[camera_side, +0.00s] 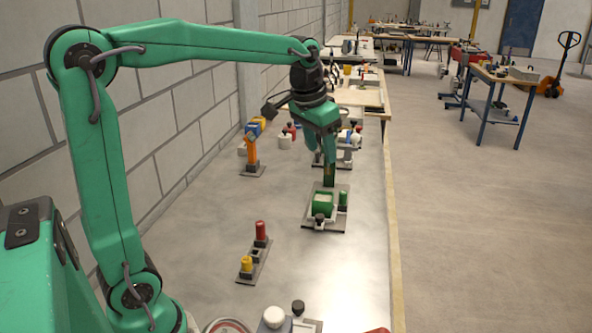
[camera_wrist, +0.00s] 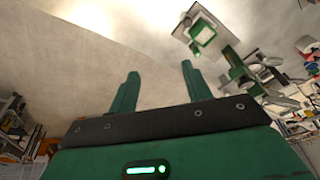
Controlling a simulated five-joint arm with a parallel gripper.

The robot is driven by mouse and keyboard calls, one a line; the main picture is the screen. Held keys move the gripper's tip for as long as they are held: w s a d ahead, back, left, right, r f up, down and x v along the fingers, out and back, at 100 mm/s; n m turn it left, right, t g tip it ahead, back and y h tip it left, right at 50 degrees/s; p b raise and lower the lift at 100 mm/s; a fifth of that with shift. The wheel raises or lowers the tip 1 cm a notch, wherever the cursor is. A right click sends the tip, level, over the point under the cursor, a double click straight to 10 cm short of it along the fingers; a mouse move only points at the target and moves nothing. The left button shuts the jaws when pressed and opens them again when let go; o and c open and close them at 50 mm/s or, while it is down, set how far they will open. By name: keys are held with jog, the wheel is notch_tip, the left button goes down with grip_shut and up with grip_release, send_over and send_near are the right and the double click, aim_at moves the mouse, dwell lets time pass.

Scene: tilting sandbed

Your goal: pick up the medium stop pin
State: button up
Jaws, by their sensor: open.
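A sandbed unit stands on a grey plate (camera_side: 309,222), with a green tray (camera_side: 323,203) of pale sand. A green pin (camera_side: 343,200) stands upright at the tray's right. In the wrist view, the green tray (camera_wrist: 203,32) and a small green pin-like piece (camera_wrist: 195,48) lie near the top. A red pin (camera_side: 261,230) and a shorter yellow pin (camera_side: 246,264) stand in a dark rack nearer the base. I cannot tell for certain which is the medium stop pin. My gripper (camera_wrist: 160,68) is open and empty, with bare bench between its fingers. In the side view it hangs above and behind the tray.
An orange device (camera_side: 251,150) stands at the left by the block wall. White and red items (camera_side: 288,136) stand behind my gripper. A white-topped knob (camera_side: 275,316) and a black knob (camera_side: 298,307) are at the front. Bench between rack and sandbed is clear.

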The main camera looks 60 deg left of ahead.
jog(key=w+a+f+g, duration=0.1)
jog(key=w+a+f, duration=0.2)
jog(key=w, duration=0.3)
jog(key=w+a+f+g, duration=0.1)
jog(key=w+a+f, duration=0.1)
jog(key=w, duration=0.3)
jog(key=g, duration=0.1)
send_over(344, 192)
jog(key=f, duration=1.1)
jog(key=shift+s+d, duration=0.15)
jog(key=shift+d, duration=0.05)
jog(key=shift+w+a+f, duration=0.2)
jog(key=shift+a+f, duration=0.05)
jog(key=shift+f, duration=0.35)
jog(key=shift+s+f, duration=0.15)
jog(key=shift+f, duration=3.75)
grip_shut()
jog(key=shift+r, duration=0.15)
